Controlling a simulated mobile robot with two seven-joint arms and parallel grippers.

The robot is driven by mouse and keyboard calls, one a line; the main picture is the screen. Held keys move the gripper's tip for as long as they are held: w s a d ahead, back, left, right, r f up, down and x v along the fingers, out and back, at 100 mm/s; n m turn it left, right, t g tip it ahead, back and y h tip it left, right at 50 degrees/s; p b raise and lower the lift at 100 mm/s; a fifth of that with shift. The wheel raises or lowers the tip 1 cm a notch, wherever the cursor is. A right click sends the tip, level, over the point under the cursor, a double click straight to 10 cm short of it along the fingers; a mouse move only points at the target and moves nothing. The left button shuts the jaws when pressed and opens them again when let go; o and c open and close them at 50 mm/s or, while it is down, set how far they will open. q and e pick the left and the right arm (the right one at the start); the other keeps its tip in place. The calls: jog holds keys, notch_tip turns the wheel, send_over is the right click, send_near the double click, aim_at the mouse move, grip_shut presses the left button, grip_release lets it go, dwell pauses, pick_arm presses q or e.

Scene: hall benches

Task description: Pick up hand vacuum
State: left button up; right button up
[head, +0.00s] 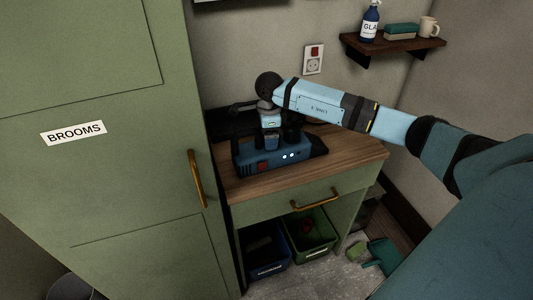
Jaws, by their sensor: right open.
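The hand vacuum (303,154) is a blue and dark body with a red button and small lit dots on its front. It stands on the wooden top of a green cabinet (340,156). My right arm comes in from the right, and my right gripper (280,138) points down over the vacuum. Its fingers are open, close to the vacuum's upper part. I cannot tell whether they touch it or stand around it. The gripper hides part of the vacuum's top. My left gripper is not in view.
A tall green cupboard labelled BROOMS (74,133) stands close at the left. A wall shelf (392,44) holds a bottle (370,22) and a mug (428,27). Two bins (313,238) sit under the cabinet top. A dustpan (383,256) lies on the floor.

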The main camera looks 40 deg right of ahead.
grip_shut()
jog(key=shift+r, duration=0.1)
jog(key=shift+w+d+r, duration=0.1)
jog(key=shift+r, duration=0.3)
notch_tip(320, 180, up, 24)
jog(key=p, duration=0.2)
dwell(0.8)
jog(key=shift+r, duration=0.1)
